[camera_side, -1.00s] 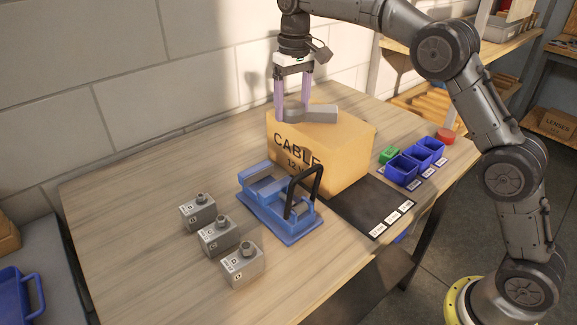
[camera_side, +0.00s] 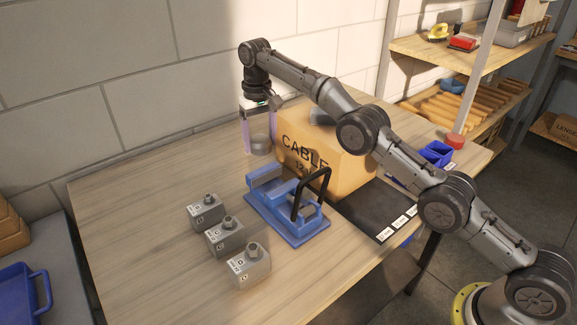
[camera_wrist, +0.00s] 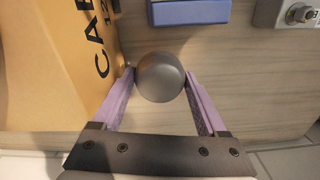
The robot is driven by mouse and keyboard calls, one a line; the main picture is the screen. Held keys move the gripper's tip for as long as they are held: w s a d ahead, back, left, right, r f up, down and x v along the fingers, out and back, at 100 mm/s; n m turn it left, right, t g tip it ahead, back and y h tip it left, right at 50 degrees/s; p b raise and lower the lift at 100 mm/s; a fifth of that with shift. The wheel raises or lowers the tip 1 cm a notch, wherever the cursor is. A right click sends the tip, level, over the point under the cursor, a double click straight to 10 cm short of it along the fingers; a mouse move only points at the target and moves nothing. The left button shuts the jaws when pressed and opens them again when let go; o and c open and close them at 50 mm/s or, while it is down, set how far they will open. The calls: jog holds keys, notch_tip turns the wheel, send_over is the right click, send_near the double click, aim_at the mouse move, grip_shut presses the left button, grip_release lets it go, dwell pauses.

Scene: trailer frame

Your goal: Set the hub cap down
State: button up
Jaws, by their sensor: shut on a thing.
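The hub cap (camera_side: 261,146) is a small grey round piece. My gripper (camera_side: 260,150) is shut on it, with a lilac finger on each side. The wrist view shows the same hub cap (camera_wrist: 160,77) between the tips of my gripper (camera_wrist: 159,80). The cap is beside the cardboard box marked CABLE (camera_side: 325,155), on its left side, near the back of the wooden table (camera_side: 140,205). I cannot tell whether the cap touches the table top. My gripper points straight down.
A grey part (camera_side: 322,116) lies on top of the box, partly behind my arm. A blue fixture (camera_side: 285,215) with a black handle stands in front. Three grey blocks (camera_side: 225,237) are at the front left. Table left of my gripper is clear.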

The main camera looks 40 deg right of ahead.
aim_at(262, 164)
jog(key=shift+f, duration=4)
jog(key=shift+f, duration=0.1)
jog(key=o, duration=1.3)
jog(key=shift+r, duration=3.9)
